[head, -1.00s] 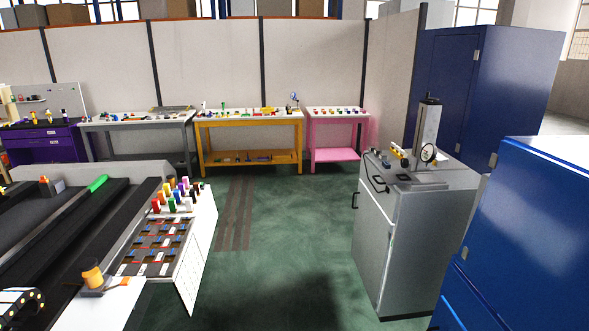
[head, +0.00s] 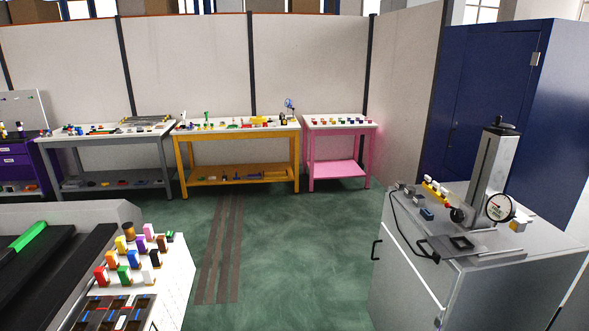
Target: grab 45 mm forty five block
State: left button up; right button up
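I cannot make out which thing is the 45 mm block, as no size label is readable. Small coloured blocks (head: 336,122) stand in rows on the pink table (head: 340,171) at the back. Larger coloured blocks (head: 124,273) stand on the white-sided stand at the lower left. A small blue block (head: 427,214) lies on the grey cabinet at the right, near a gauge stand (head: 487,185). Neither of my grippers shows in the head view.
An orange table (head: 237,180) and a grey table (head: 110,184) with small parts stand along the back panels. Dark conveyor rails (head: 60,262) fill the lower left. The grey cabinet (head: 480,290) stands at right. Green floor (head: 285,250) lies clear between them.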

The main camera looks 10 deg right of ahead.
aim_at(418, 201)
jog(key=i, duration=1.85)
jog(key=z, duration=1.5)
